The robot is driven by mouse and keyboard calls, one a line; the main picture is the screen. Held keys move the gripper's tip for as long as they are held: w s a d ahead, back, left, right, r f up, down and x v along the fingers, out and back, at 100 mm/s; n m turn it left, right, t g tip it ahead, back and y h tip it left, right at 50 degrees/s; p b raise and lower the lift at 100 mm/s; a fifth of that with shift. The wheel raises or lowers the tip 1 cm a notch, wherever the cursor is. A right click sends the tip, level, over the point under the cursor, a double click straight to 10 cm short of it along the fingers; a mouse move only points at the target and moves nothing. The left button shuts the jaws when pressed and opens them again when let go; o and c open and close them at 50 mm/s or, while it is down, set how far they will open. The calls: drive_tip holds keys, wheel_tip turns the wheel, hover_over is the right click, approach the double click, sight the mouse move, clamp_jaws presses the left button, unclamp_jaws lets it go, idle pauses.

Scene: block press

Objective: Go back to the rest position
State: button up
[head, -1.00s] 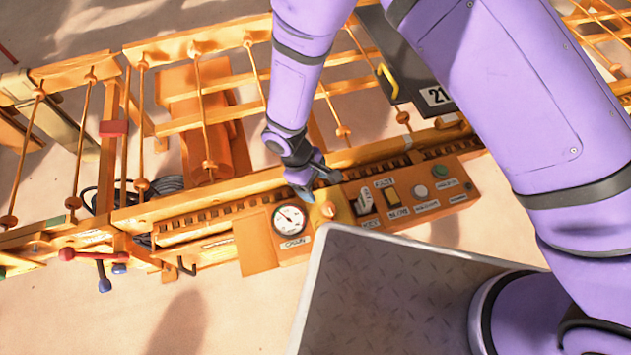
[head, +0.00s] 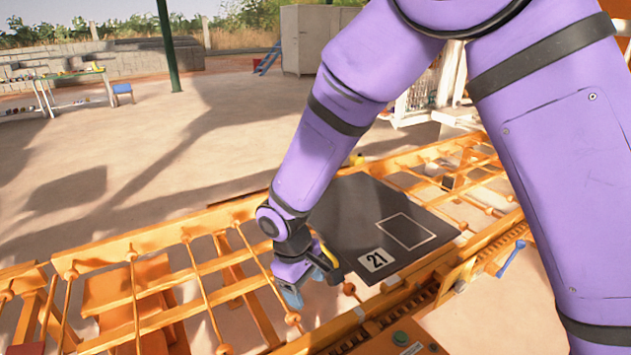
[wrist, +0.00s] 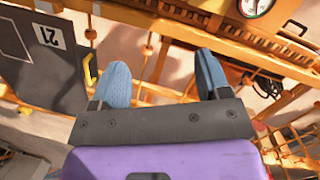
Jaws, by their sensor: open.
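My gripper (head: 308,285) hangs at the end of my purple arm, above the orange rail frame and just left of the dark plate marked 21. In the wrist view my gripper (wrist: 165,85) shows two blue fingertips wide apart with nothing between them. Orange rods and bare ground show beneath them. No held object is seen.
The dark plate (head: 350,215) with a white outline lies on the orange frame (head: 150,240). A panel with a green button (head: 400,338) is at the bottom edge. The gauge (wrist: 255,6) shows in the wrist view. A table (head: 70,75) stands far back on open ground.

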drive_tip(key=d+r+m+t+y, duration=0.2)
drive_tip(key=d+r+m, duration=0.3)
drive_tip(key=d+r, duration=1.45)
drive_tip(key=s+d+r+m+t, duration=0.1)
drive_tip(key=s+d+r+m, duration=0.2)
drive_tip(key=s+d+r, duration=0.2)
drive_tip(key=s+d+r+m+t, duration=0.2)
drive_tip(key=s+d+r, duration=0.3)
drive_tip(key=s+d, duration=0.3)
drive_tip(key=s+m, duration=0.1)
drive_tip(key=s, duration=0.2)
drive_tip(key=shift+s+r, duration=0.35)
drive_tip(key=shift+r, duration=0.05)
